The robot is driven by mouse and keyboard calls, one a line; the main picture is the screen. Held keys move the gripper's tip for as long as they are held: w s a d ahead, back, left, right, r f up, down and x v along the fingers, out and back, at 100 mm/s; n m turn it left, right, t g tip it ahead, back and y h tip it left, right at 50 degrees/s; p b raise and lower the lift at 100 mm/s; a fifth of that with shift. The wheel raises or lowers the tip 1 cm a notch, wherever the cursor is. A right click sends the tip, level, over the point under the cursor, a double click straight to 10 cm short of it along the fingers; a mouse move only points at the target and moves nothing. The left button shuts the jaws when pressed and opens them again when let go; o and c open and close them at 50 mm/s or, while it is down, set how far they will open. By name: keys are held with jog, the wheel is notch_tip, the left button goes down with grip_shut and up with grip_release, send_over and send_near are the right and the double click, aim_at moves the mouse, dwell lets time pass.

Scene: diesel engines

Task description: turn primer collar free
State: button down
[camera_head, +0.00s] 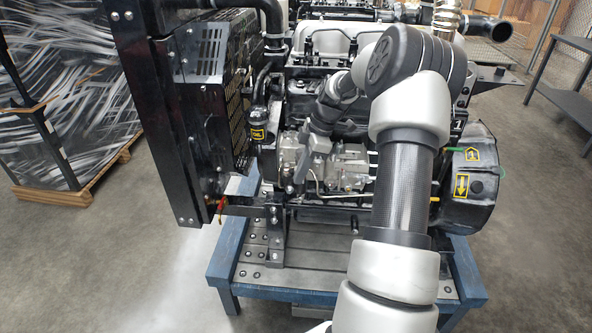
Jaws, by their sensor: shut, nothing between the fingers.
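The diesel engine (335,215) stands on a blue-framed bench. A metallic pump assembly (348,165) with thin pipes sits on its near side, left of centre. My arm reaches over from the lower right and bends down towards this pump. Whether the fingers touch the pump cannot be told.
A tall black radiator frame (185,120) stands close on the left. A black canister with a yellow label (257,130) is between it and my gripper. A black flywheel housing (472,185) is on the right.

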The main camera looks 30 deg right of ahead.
jog(key=shift+s+d+n+g+p, duration=0.2)
jog(key=shift+d+n+p, duration=0.2)
jog(key=shift+d+n, duration=0.3)
jog(key=shift+s+d+n+g+p, duration=0.2)
jog(key=shift+d+n+p, duration=0.15)
jog(key=shift+d+n, duration=0.3)
jog(key=shift+d, duration=0.3)
jog(key=shift+r, duration=0.1)
jog(key=p+v, duration=0.2)
jog(key=v, duration=1.5)
jog(key=shift+w+a, duration=0.15)
jog(key=shift+a, duration=0.05)
